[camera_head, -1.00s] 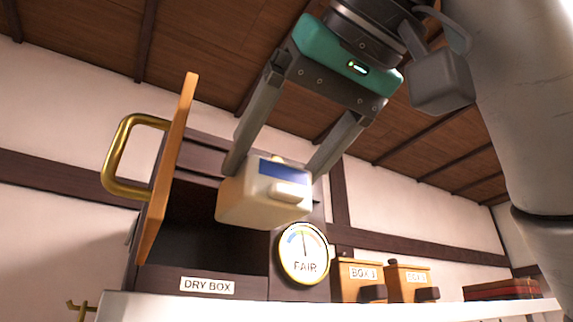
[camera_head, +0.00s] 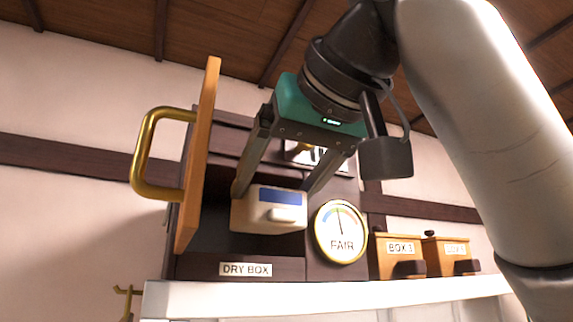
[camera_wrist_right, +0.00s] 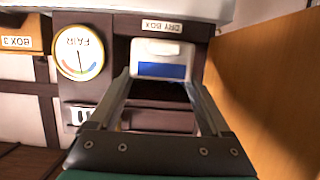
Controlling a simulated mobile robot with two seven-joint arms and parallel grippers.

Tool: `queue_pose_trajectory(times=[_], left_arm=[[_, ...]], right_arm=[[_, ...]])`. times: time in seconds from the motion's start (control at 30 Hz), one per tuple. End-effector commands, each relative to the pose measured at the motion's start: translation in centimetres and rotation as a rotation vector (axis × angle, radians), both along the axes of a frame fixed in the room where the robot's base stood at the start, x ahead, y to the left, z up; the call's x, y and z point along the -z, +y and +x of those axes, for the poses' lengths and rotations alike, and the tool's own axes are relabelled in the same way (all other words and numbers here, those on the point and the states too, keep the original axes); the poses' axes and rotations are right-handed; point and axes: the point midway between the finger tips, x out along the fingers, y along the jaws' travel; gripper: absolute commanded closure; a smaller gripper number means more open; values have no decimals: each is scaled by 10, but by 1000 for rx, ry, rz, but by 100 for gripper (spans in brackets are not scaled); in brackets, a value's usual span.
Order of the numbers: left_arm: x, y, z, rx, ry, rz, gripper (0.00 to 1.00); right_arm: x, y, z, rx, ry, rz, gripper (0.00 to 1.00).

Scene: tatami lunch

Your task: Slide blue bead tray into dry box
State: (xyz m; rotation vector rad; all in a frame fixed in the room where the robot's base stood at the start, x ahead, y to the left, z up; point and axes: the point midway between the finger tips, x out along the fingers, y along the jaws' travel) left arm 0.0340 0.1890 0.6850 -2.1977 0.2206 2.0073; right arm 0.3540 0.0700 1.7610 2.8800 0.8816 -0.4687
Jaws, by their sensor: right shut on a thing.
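The blue bead tray (camera_head: 268,212) is a cream block with a blue patch and a small front handle. My right gripper (camera_head: 270,192) is shut on it from above, a finger at each side. The dry box (camera_head: 247,268) is a dark cabinet with an open compartment at its left. The tray is at the mouth of this opening; how far inside it is, I cannot tell. In the right wrist view the tray (camera_wrist_right: 161,60) sits between the fingertips (camera_wrist_right: 163,80), below the upside-down DRY BOX label. My left gripper is not in view.
The dry box's wooden door (camera_head: 200,160) stands open at the left, with a brass handle (camera_head: 150,155). A round dial (camera_head: 341,232) reading FAIR is right of the opening. Small orange boxes (camera_head: 397,256) stand farther right on the white shelf (camera_head: 310,293).

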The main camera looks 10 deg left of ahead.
Motion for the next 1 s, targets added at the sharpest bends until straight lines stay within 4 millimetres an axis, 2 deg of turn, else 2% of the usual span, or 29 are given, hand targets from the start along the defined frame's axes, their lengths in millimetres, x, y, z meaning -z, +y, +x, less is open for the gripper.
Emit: queue_pose_trajectory(times=[1.0], left_arm=[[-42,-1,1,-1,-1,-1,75]], right_arm=[[-1,46,68,0,1,0,79]])
